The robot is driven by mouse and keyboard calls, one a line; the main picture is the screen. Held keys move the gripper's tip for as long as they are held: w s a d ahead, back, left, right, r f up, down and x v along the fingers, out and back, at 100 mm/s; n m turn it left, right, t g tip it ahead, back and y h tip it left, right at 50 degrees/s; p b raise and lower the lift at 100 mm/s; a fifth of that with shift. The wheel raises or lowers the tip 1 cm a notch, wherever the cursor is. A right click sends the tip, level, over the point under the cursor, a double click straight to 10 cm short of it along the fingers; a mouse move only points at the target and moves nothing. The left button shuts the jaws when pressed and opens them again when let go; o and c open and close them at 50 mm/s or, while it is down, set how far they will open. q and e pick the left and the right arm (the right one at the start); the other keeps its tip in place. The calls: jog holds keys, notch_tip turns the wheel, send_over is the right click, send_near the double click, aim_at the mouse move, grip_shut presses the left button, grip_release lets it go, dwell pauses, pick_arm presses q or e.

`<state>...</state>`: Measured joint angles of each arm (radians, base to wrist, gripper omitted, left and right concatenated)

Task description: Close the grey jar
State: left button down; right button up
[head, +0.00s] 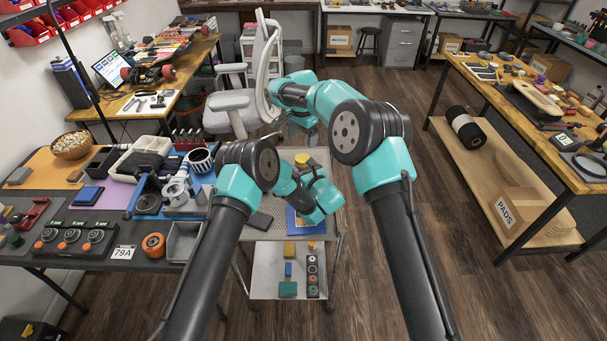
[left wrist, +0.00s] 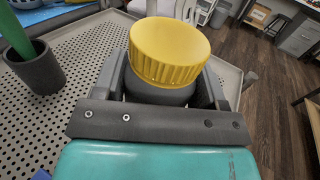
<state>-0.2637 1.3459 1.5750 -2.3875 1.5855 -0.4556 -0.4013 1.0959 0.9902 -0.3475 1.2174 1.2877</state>
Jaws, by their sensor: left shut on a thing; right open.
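The grey jar (left wrist: 160,96) stands upright between the fingers of my left gripper (left wrist: 165,85) in the left wrist view. My left gripper is shut around its body. A yellow ribbed lid (left wrist: 170,48) sits on top of the jar; I cannot tell whether it is screwed tight. In the head view the yellow lid (head: 301,159) shows on the perforated trolley top, with most of the jar and left gripper hidden by my left arm.
The trolley (head: 262,206) has a lower shelf with small boxes. A dark cup (left wrist: 38,72) holding a green item stands left of the jar. A crowded workbench (head: 65,275) lies to the left, with a grey chair (head: 232,112) behind.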

notch_tip(320, 180, up, 3)
jog(key=shift+f, duration=0.15)
pick_arm(q)
jog(key=shift+c, duration=0.5)
grip_release()
jog(key=v, duration=1.7)
jog(key=shift+s+d, duration=0.15)
